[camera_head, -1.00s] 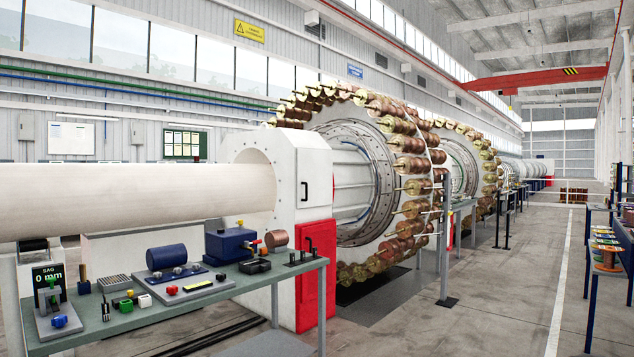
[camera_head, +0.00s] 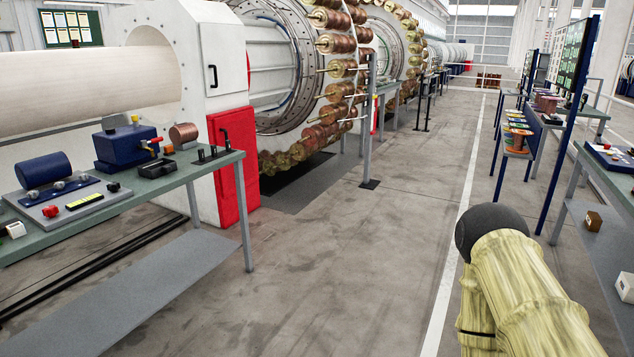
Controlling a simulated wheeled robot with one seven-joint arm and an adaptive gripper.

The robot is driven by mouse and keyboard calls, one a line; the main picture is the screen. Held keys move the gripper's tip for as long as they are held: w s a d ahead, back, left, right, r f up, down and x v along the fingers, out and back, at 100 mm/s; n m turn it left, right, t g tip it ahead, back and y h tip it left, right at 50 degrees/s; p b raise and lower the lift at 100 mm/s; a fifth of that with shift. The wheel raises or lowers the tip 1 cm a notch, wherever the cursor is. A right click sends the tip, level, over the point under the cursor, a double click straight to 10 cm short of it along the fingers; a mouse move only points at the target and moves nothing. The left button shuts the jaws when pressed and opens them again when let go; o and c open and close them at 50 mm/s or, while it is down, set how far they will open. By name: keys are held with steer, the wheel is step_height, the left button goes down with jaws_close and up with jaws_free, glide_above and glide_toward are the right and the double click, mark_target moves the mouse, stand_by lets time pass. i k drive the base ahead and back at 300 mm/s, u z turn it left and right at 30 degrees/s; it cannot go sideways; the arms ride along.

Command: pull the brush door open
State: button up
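No label shows which of these is the brush door. Part of my arm, in a pale yellow cover with a dark rounded joint, shows at the lower right, well away from both handles. My gripper is not in view.
A green-topped bench (camera_head: 120,205) with a blue box (camera_head: 127,147) stands in front of the housing at left. A grey post (camera_head: 369,120) stands by the spool carousel (camera_head: 335,75). Shelves and benches (camera_head: 600,165) line the right. The aisle floor between is clear.

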mark_target(223, 46)
steer(key=i, duration=1.8)
steer(key=u, duration=0.4)
steer(key=i, duration=2.05)
steer(key=u, duration=0.85)
steer(key=i, duration=1.5)
steer(key=u, duration=0.3)
